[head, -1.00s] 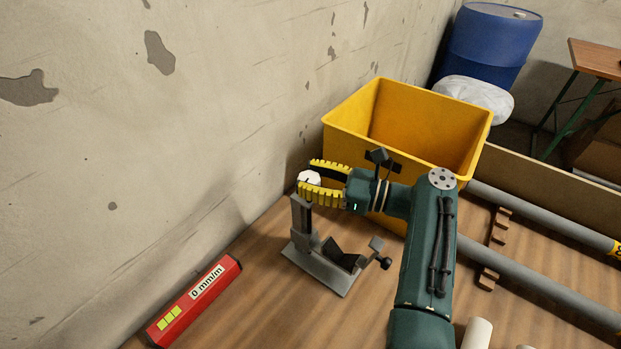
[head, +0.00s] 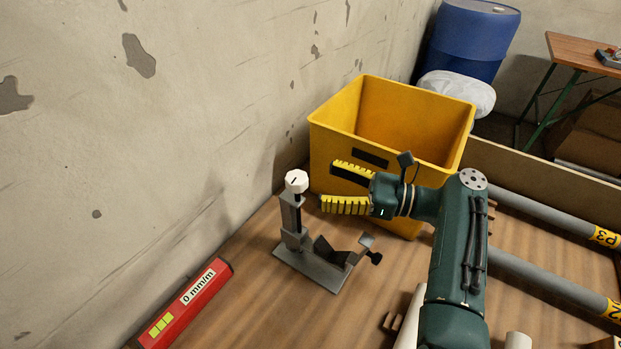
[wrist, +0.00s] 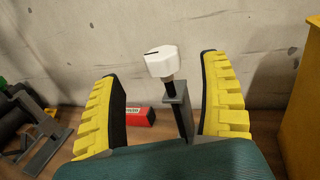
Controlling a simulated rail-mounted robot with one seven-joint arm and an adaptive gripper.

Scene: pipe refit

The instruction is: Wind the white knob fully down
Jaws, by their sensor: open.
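The white knob (head: 297,181) sits on top of a grey upright post of a small clamp stand (head: 312,268) on the wooden bench. In the wrist view the white knob (wrist: 161,61) has a dark mark on its top face, and a dark threaded stem shows below it. My gripper (head: 328,186) is open and empty, to the right of the knob and apart from it. In the wrist view its yellow ribbed fingers (wrist: 160,88) stand wide on either side of the knob, which lies beyond them.
A yellow bin (head: 330,135) stands just behind my gripper. Grey pipes (head: 550,282) lie on the right. A blue barrel (head: 470,42) and a white sack (head: 458,92) are at the back.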

